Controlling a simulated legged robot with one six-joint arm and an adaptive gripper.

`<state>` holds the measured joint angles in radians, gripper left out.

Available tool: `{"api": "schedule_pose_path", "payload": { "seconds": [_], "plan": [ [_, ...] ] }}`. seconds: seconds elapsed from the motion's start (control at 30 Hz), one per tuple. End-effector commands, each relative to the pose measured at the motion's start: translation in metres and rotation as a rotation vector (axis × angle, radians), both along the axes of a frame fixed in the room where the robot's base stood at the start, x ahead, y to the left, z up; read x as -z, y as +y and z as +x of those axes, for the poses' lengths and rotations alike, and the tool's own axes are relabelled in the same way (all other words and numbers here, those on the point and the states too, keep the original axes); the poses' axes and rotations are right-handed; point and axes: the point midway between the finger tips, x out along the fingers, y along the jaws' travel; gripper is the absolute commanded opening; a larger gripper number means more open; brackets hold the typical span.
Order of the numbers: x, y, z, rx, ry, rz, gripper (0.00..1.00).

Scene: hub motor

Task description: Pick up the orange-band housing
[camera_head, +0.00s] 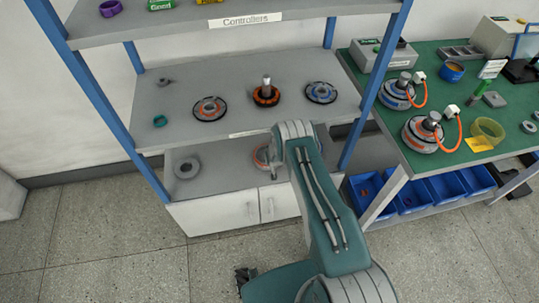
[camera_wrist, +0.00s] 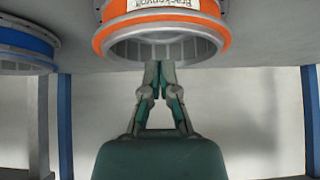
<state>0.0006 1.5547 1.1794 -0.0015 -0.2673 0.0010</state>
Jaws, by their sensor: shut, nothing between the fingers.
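The orange-band housing (camera_wrist: 163,22) fills the top middle of the wrist view, which looks upside down because the label text is inverted. It has a grey rim, an open hollow end and a white label on the orange band. My gripper (camera_wrist: 159,68) is shut and empty, its fingertips near the housing's open rim; I cannot tell whether they touch. In the head view an orange-edged round part (camera_head: 261,154) shows on the lower shelf, partly hidden by my arm. The gripper is hidden there behind the arm.
A blue-band housing (camera_wrist: 24,46) stands beside the orange one in the wrist view. Blue shelf posts (camera_wrist: 65,125) stand at both sides. In the head view, a grey ring (camera_head: 186,168) lies on the lower shelf. The green workbench (camera_head: 447,158) at right holds several motor parts.

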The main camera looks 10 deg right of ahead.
Motion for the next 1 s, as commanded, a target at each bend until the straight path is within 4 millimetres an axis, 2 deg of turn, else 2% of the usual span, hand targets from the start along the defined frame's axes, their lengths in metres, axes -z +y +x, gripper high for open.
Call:
{"api": "schedule_pose_path", "payload": {
  "seconds": [0.3,0.8,1.0],
  "plan": [
    [0.016,0.0,0.013,0.0,-0.001,0.0,0.0],
    [0.016,0.0,-0.024,0.0,0.001,0.0,0.0],
    [0.015,0.0,-0.027,0.0,-0.002,0.0,0.0]
  ]
}}
